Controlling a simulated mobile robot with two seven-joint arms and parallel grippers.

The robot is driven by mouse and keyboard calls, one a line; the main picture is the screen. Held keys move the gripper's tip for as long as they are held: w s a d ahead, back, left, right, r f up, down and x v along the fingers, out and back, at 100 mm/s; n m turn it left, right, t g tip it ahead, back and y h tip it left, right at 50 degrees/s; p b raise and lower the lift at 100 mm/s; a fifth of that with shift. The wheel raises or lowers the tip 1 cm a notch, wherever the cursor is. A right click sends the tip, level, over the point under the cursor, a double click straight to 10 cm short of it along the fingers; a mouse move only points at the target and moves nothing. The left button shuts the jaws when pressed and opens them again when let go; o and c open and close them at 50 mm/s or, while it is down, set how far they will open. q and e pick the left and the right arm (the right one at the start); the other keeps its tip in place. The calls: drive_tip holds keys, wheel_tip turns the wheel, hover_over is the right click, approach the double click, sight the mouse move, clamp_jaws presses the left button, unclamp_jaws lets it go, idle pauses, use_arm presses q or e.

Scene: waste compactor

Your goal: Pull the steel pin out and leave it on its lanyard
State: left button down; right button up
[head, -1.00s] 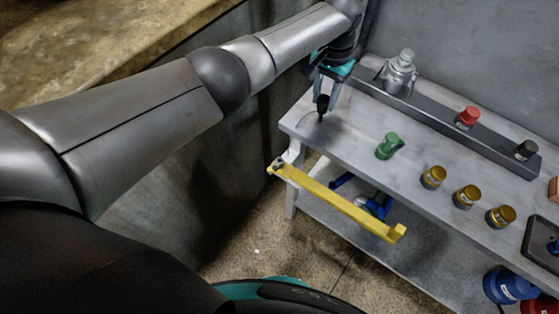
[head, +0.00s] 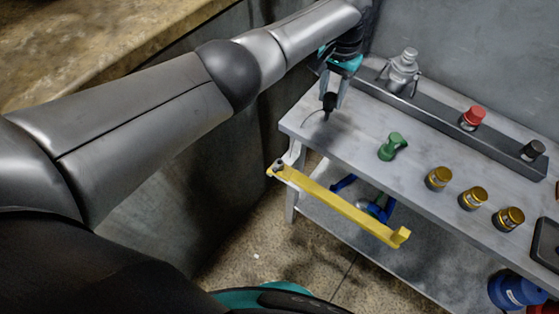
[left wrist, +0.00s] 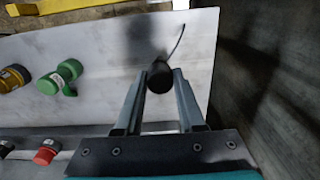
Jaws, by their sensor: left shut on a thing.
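My left gripper (head: 331,98) is over the left end of the grey bench. It is shut on a dark knob (left wrist: 159,78), which I take to be the pin's head; it shows between the fingers in the left wrist view. A thin dark curved line (left wrist: 179,42), looking like the lanyard, runs from near the knob. In the head view a dark stem (head: 327,114) shows below the fingers. I cannot tell whether its lower end touches the bench. No bare steel shaft can be made out. My right gripper is not in view.
A yellow bar (head: 340,206) runs along the bench's front left side. A green knob (head: 392,146) and several brass-coloured knobs (head: 439,178) stand on the bench (head: 362,137). A rear rail carries a grey fitting (head: 403,72), a red button (head: 473,118) and a black knob (head: 533,150).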

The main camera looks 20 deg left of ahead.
use_arm(q)
drive_tip(key=shift+f, duration=0.15)
drive_tip(key=shift+f, duration=0.3)
drive_tip(key=shift+c, duration=2.2)
unclamp_jaws()
drive_tip(key=shift+r, duration=0.1)
